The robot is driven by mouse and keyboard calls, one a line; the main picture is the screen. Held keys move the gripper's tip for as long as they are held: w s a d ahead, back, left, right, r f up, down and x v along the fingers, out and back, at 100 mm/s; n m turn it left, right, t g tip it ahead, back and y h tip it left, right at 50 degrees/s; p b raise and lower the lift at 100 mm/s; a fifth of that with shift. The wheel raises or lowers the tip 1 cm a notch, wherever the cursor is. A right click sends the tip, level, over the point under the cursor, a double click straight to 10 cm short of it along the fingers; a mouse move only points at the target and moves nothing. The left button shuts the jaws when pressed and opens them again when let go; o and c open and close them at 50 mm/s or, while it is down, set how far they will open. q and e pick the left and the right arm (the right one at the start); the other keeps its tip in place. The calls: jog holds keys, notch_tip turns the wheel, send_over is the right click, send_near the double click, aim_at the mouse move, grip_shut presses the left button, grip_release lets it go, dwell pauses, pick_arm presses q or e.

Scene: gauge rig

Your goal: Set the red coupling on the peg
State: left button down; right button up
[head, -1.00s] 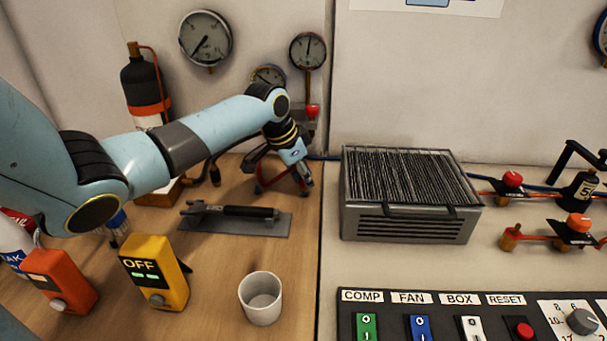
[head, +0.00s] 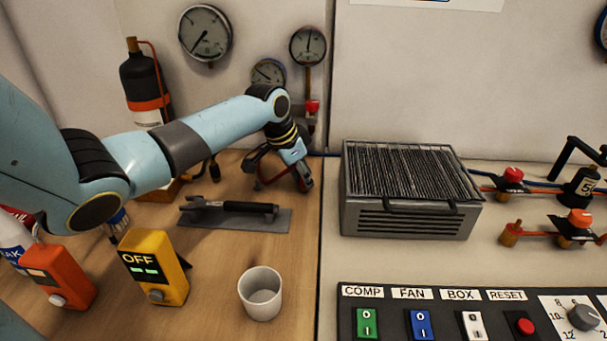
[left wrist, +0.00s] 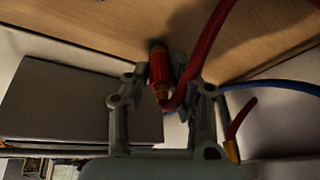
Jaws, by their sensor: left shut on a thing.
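My left gripper (head: 284,182) is low over the back of the wooden bench, with its fingers pointing down. In the left wrist view the red coupling (left wrist: 160,68), with brass-coloured ends, is between the two fingers (left wrist: 168,90). The gripper is shut on it. A red hose (left wrist: 202,52) passes close to the coupling and bends beside it. In the head view the gripper mostly hides the coupling. I cannot make out the peg in either view. My right gripper is not in view.
A grey ribbed box (head: 405,220) stands right of the gripper. Gauges (head: 205,33) hang behind. Bare bench lies around the cup.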

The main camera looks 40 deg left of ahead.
pick_arm(q)
jog(key=c, duration=0.7)
grip_release()
jog(key=v, duration=1.2)
jog(key=shift+d, duration=0.1)
